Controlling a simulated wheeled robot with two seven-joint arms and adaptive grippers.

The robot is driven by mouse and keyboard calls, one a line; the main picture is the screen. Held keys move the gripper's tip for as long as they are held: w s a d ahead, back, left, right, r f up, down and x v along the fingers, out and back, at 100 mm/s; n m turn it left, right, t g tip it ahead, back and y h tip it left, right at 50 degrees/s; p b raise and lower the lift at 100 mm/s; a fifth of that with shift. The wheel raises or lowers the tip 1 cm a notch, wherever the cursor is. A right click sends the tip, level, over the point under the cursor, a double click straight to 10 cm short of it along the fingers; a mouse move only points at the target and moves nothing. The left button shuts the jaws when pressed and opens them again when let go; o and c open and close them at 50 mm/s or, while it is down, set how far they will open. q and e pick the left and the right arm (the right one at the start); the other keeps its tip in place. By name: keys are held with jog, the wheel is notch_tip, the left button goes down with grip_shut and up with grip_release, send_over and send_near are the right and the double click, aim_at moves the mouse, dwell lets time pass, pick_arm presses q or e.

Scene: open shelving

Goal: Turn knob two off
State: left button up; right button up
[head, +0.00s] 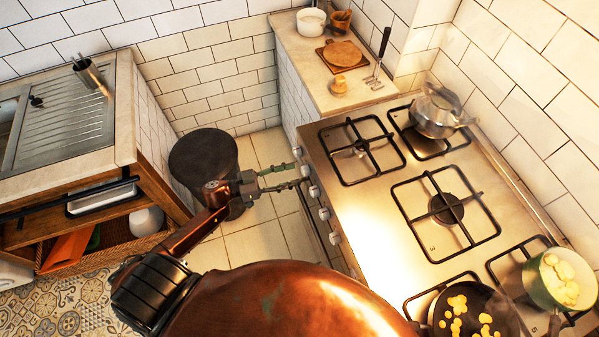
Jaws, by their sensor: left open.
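The stove (375,205) has a row of several pale round knobs along its front edge. The far knob (297,152) and the second from the far end (305,170) are close to my left gripper (299,174). That gripper is open, its two fingers pointing right at the stove front. The second knob from the far end appears at or between the fingertips; I cannot tell if they touch it. Nearer knobs, the third (314,191), fourth (324,213) and fifth (335,238), are clear of the fingers. Knob markings are too small to read. My right gripper is out of view.
A kettle (437,112) stands on the far right burner. A pan with yellow pieces (470,318) and a green pot (560,278) are on the near burners. A dark bin (203,157) stands behind my left arm. A sink counter (60,130) is at left.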

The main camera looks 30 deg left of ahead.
aim_at(302, 172)
pick_arm(q)
jog(key=shift+x, duration=1.75)
jog(key=shift+c, duration=0.7)
jog(key=shift+f, duration=0.1)
jog(key=c, duration=1)
